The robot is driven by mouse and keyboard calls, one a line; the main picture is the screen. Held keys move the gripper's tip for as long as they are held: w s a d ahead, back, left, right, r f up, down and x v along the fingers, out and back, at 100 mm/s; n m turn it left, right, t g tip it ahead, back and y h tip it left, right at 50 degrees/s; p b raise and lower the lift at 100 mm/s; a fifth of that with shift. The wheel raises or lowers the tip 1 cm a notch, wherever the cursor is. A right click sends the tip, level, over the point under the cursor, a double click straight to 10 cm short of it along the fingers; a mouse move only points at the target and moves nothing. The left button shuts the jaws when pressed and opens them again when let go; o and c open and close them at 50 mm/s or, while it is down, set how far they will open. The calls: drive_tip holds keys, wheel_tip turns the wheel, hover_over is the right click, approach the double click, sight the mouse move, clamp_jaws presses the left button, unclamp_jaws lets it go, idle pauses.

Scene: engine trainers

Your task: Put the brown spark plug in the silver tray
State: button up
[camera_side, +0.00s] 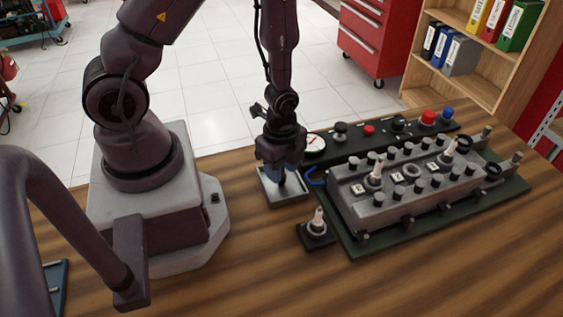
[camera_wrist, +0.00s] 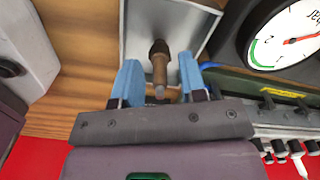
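The brown spark plug (camera_wrist: 159,66) shows in the wrist view between my two blue fingertips, with a small gap on each side. Its dark end lies over the silver tray (camera_wrist: 138,22), and its other end points toward my gripper (camera_wrist: 161,82). I cannot tell whether it rests on the tray floor or leans. In the side view my gripper (camera_side: 284,170) is low over the silver tray (camera_side: 290,202), with its fingers down at the tray. The gripper hides most of the plug there. My fingers look open around the plug.
A grey engine block (camera_side: 415,190) with several plugs stands on a green board to the right. A black panel (camera_side: 375,142) with a gauge and buttons lies behind it. A small black holder (camera_side: 316,236) with a white-tipped plug stands in front. Bare wooden table lies in front.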

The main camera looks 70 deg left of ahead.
wheel_tip(320, 180, up, 12)
wheel_tip(320, 180, up, 10)
drive_tip(key=n+t, duration=0.3)
drive_tip(key=n, duration=0.3)
hover_over(283, 178)
drive_tip(key=s+d+r+n+t, duration=0.1)
drive_tip(key=s+r+n+t, duration=0.1)
drive_tip(key=s+r+n, duration=0.3)
wheel_tip(283, 178, up, 5)
drive_tip(key=shift+d+f+n+t, duration=0.2)
drive_tip(key=shift+d+n+t, duration=0.15)
drive_tip(key=shift+n, duration=0.75)
